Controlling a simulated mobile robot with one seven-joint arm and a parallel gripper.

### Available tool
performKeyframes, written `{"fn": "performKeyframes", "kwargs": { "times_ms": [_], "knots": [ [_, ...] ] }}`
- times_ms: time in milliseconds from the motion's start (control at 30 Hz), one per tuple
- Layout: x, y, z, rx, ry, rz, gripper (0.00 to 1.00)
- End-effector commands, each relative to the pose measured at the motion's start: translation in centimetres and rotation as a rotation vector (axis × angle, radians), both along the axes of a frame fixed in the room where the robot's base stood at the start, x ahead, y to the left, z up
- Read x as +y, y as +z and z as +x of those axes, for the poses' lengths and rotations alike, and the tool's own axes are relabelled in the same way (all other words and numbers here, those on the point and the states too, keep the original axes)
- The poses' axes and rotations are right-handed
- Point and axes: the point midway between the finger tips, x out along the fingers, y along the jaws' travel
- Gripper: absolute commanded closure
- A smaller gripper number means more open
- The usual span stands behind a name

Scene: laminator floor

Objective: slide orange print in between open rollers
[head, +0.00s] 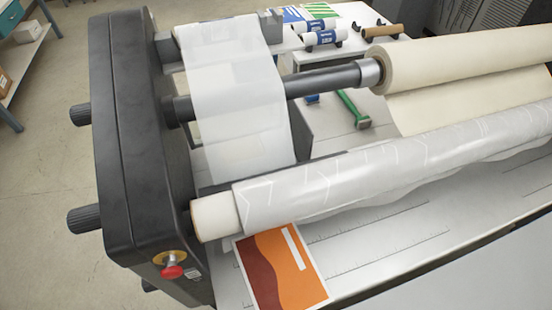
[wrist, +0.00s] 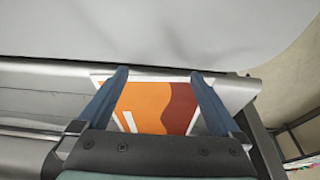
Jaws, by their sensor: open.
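The orange print (head: 278,270), an orange and dark red sheet with a white border, lies on the pale feed table (head: 400,240) at the laminator's left end. Its far edge meets or passes under the film-wrapped front roller (head: 350,180); the gap there is hidden. In the wrist view the print (wrist: 150,105) shows between the two blue fingers of my gripper (wrist: 160,71). The fingers are open and spread to either side over the print. I cannot tell whether they touch it. My gripper does not show in the head view.
The black side housing (head: 135,150) has knobs and a red button (head: 172,271). Behind the front roller are a film web (head: 235,90), a cream roll (head: 460,65) and a green-handled tool (head: 354,108). Small rolls (head: 324,38) lie on a table behind. The feed table is clear right of the print.

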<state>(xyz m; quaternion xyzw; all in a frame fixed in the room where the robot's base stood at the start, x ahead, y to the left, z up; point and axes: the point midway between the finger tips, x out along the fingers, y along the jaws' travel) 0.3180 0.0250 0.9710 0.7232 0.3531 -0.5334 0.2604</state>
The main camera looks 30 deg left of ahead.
Motion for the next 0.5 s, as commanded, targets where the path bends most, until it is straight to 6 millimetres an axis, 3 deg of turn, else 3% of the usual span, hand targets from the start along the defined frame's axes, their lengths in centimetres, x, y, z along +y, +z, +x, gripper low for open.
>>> {"fn": "performKeyframes", "kwargs": {
  "times_ms": [500],
  "knots": [
    [0.00, -1.12, 0.02, 0.000, 0.000, 0.000, 0.00]
  ]
}}
